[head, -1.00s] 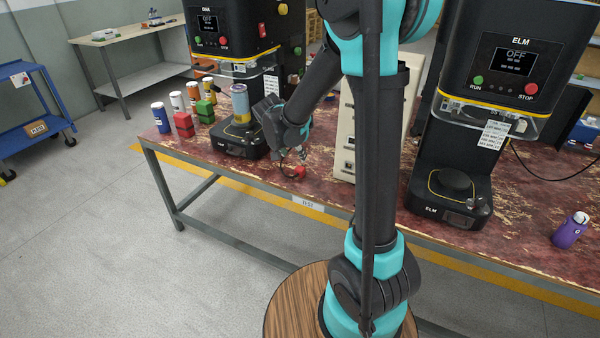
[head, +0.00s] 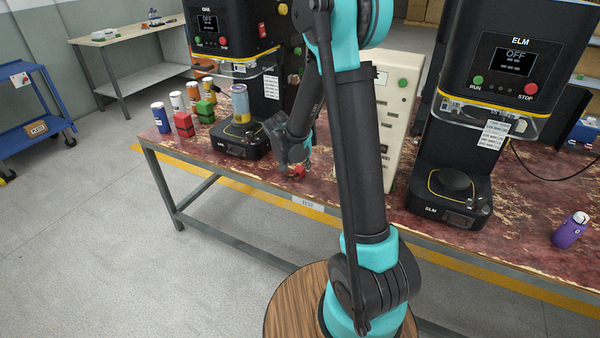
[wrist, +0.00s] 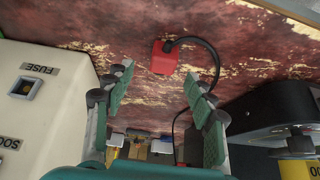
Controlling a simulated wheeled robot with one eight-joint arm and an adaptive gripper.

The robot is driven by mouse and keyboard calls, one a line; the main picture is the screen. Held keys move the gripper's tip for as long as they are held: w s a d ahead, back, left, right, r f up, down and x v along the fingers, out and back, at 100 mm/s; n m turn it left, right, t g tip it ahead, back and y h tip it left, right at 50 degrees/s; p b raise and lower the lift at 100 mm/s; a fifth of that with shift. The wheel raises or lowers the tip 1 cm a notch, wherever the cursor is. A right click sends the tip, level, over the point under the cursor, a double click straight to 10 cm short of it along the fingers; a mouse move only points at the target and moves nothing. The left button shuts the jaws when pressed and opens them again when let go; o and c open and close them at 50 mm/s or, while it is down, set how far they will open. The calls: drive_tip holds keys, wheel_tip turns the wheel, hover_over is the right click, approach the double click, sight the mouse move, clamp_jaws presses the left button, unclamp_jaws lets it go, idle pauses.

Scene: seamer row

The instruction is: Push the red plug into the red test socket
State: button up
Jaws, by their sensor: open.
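The red plug (wrist: 165,57) lies on the worn red bench top in the wrist view, its black cable curving away to the right. It also shows in the head view (head: 298,171), near the bench's front edge. My gripper (wrist: 157,80) is open and empty, its green-padded fingers spread on either side, with the plug beyond the fingertips in the picture. In the head view my gripper (head: 292,161) is low over the bench, close to the plug. The cream test panel (head: 402,112) stands to the right, partly hidden by my arm. I cannot make out a red socket.
A black seamer (head: 240,140) holding a can stands left of my gripper; another seamer (head: 450,190) stands right of the panel. In the wrist view the panel (wrist: 50,95), with a fuse label, is close on the left. Red blocks (head: 183,125) and several cans stand at the bench's left end.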

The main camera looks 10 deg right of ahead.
sight(300, 167)
drive_tip(key=shift+w+x, duration=0.15)
drive_tip(key=shift+x, duration=1.1)
drive_tip(key=shift+w+x, duration=0.15)
drive_tip(key=shift+x, duration=1.15)
drive_tip(key=shift+r, duration=0.1)
drive_tip(key=c, duration=1.2)
